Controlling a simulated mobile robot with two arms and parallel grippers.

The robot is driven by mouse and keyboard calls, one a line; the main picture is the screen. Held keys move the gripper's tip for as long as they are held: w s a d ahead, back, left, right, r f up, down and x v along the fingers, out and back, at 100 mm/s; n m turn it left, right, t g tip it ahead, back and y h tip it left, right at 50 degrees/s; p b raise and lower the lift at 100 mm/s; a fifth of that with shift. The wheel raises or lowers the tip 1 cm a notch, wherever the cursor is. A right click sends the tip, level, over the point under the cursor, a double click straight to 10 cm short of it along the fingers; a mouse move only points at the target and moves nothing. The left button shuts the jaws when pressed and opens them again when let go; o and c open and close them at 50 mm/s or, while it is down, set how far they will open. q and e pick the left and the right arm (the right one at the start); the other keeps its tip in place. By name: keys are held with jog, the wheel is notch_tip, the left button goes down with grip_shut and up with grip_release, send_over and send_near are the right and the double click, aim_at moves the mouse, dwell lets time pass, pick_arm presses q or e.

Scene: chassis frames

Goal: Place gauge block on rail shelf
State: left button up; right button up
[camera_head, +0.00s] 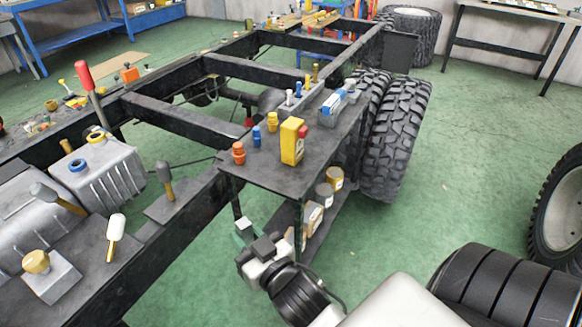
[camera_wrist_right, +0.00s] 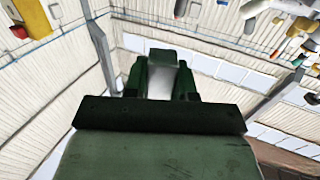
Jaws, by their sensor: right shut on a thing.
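My right gripper (camera_head: 265,240) is in the lower middle of the head view, in front of and below the rail shelf's near edge. It is shut on a small grey block, which I take for the gauge block (camera_head: 264,246). In the right wrist view the gripper (camera_wrist_right: 160,82) has its green fingers on either side of the grey block (camera_wrist_right: 160,80). The dark rail shelf (camera_head: 262,169) juts out from the chassis rail. A yellow box (camera_head: 292,142), an orange bottle (camera_head: 238,153) and small blue and yellow items stand on it. My left gripper is not in view.
A lower shelf below holds jars (camera_head: 323,194) and boxes (camera_head: 312,217). Large tyres (camera_head: 395,140) stand right of the shelf. The shelf's front strip looks bare.

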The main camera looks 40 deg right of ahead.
jog(key=w+d+f+m+h+b, duration=0.2)
jog(key=w+d+f+h+b, duration=0.2)
jog(key=w+f+b, duration=0.45)
pick_arm(q)
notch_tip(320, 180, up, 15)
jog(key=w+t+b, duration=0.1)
jog(key=b, duration=0.1)
pick_arm(e)
jog(key=s+d+r+m+g+h, duration=0.1)
jog(key=d+r+m+g+h, duration=1.1)
jog(key=d+r, duration=0.45)
jog(key=h+b, duration=0.1)
jog(key=b, duration=0.1)
send_over(272, 171)
jog(key=shift+t, duration=0.4)
notch_tip(272, 171, down, 8)
jog(key=shift+r, duration=0.25)
notch_tip(272, 171, down, 3)
jog(key=shift+f+b, duration=0.2)
jog(key=shift+b, duration=0.4)
jog(key=shift+f, duration=0.35)
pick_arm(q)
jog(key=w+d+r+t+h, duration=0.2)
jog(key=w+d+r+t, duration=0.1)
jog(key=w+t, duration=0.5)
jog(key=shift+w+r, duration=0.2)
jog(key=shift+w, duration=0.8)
